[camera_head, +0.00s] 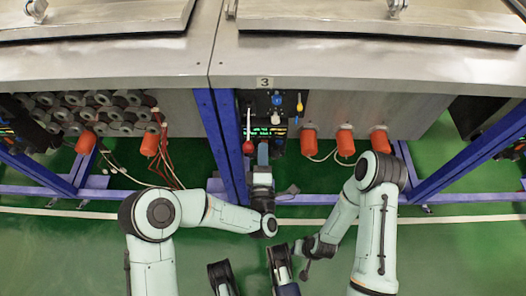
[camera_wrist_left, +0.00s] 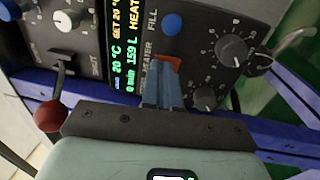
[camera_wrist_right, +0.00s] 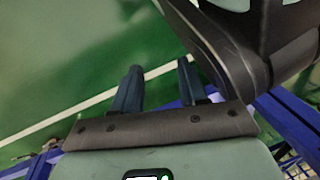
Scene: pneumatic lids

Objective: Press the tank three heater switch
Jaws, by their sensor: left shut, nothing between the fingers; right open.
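The tank three control panel (camera_head: 277,108) hangs under the bench below a plate marked 3 (camera_head: 264,83). In the left wrist view, an orange-red heater switch (camera_wrist_left: 174,60) sits beside the lit display (camera_wrist_left: 125,45), with the word HEATER next to it. My left gripper (camera_head: 262,151) is shut and empty. Its blue fingertips (camera_wrist_left: 168,66) are right at the switch and cover part of it. I cannot tell whether they touch it or whether it is pressed in. My right gripper (camera_wrist_right: 158,68) is open and empty above the green floor, away from the panel.
A blue FILL button (camera_wrist_left: 172,24) and black dials (camera_wrist_left: 231,50) are close to the switch. A lever with a red ball (camera_wrist_left: 48,116) stands left of my left gripper. Blue frame posts (camera_head: 222,140) and orange cylinders (camera_head: 345,141) flank the panel.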

